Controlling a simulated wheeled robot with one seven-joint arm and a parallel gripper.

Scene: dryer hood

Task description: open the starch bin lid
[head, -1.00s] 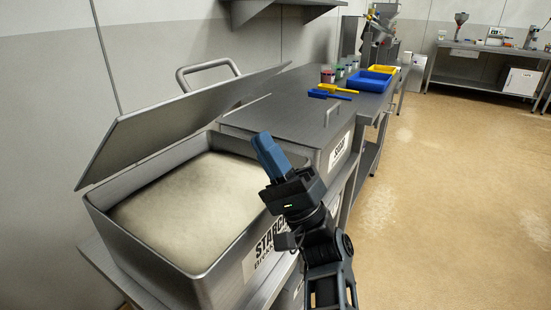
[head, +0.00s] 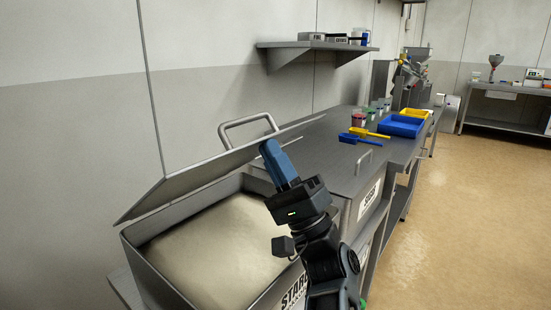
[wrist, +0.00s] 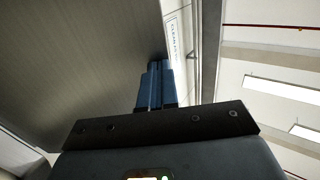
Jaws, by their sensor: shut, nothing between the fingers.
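The starch bin (head: 185,275) is a steel box at the lower left in the head view, with pale powder (head: 215,245) showing inside. Its flat steel lid (head: 195,178) stands raised and tilted above the opening, with a bar handle (head: 248,120) on its upper side. My gripper (head: 268,147) has blue fingers that are shut and empty. Its tips overlap the lid's near edge in the head view. In the wrist view the shut fingers (wrist: 155,72) point up beside the lid's broad grey face (wrist: 75,55); I cannot tell whether they touch it.
A closed sugar bin (head: 335,160) stands just beyond, with its own handle. Blue and yellow scoops (head: 360,135), a blue tray (head: 402,126) and small jars are farther along the counter. A wall shelf (head: 315,45) hangs above. The floor at right (head: 430,240) is clear.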

